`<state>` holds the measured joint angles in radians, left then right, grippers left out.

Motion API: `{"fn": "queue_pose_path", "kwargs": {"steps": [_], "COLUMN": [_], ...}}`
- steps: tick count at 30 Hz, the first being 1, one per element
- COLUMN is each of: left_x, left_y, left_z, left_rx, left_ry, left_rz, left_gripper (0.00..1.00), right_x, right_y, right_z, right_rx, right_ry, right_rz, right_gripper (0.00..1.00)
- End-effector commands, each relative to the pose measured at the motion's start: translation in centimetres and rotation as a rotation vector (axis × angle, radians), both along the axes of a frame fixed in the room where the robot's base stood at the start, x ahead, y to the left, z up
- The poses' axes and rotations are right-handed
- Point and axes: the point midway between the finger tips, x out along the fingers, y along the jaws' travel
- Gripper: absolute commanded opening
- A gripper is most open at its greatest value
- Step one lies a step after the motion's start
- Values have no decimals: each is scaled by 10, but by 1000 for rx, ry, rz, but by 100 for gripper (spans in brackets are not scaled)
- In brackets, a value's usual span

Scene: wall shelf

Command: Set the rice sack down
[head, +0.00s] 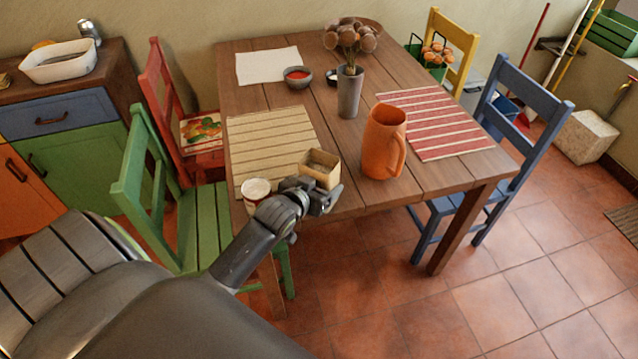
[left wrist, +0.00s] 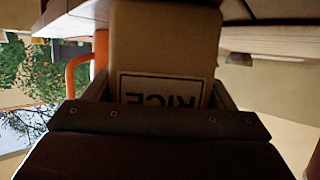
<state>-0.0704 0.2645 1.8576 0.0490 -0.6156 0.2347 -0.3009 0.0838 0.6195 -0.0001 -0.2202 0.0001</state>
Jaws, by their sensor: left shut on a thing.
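The rice sack (head: 321,172) is a small tan block-shaped bag at the near edge of the wooden table. In the left wrist view the sack (left wrist: 163,40) fills the space between the jaws, with a dark-framed "RICE" label upside down. My left gripper (head: 318,192) is shut on it, reaching in from the near left. The sack looks upright beside the right near corner of the beige striped mat (head: 262,135). I cannot tell whether its bottom touches the table (head: 435,180). My right gripper is not in view.
A white-topped cup (head: 256,190) stands just left of my gripper. An orange pitcher (head: 383,142) stands to the right of the sack. A grey vase (head: 349,92), a bowl (head: 297,77) and a red striped mat (head: 435,122) lie farther back. Green (head: 180,205) and blue chairs (head: 510,130) flank the table.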

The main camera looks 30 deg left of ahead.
Motion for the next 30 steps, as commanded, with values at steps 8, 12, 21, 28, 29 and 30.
{"fn": "queue_pose_path", "kwargs": {"steps": [8,12,21,28,29,30], "left_x": [0,0,0,-23,-28,-35], "left_y": [0,0,0,-2,-2,-3], "left_z": [-1,-1,1,10,12,15], "left_rx": [0,0,1,1,1,1], "left_ry": [0,0,-1,0,0,0], "left_rz": [0,0,0,0,0,0], "left_gripper": [84,99,99,99,99,99], "right_x": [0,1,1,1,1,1], "right_y": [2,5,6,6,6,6], "right_z": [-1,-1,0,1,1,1], "right_rx": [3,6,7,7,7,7], "right_ry": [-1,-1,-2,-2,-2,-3], "right_rz": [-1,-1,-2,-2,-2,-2], "right_gripper": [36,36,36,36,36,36]}}
